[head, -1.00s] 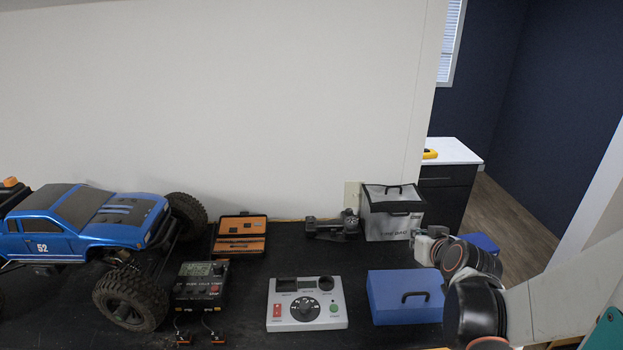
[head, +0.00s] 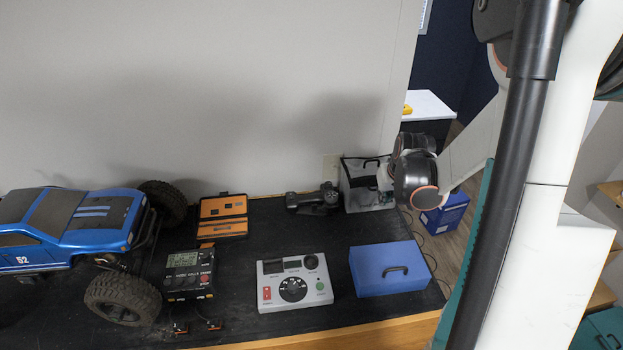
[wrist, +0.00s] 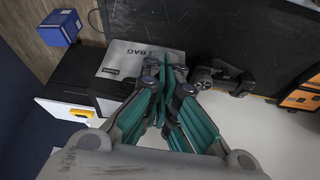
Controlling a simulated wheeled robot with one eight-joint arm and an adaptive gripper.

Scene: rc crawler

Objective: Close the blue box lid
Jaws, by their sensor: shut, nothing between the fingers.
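The blue box (head: 372,262) sits near the front right of the black table mat in the head view. Its blue lid with a dark handle (head: 397,269) looks down and shut. My gripper is at the back right, near the grey bag, away from the blue box; its fingers are hidden behind my wrist in the head view. In the wrist view my gripper (wrist: 168,66) has its teal fingers together and empty, over the grey bag. The blue box on the table is not clear in the wrist view.
The grey bag (head: 356,193) stands at the back right, by a dark controller (head: 313,199). A grey control panel (head: 294,284) is left of the blue box. Another blue box (head: 446,214) is on the floor. A blue truck (head: 75,228) fills the left.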

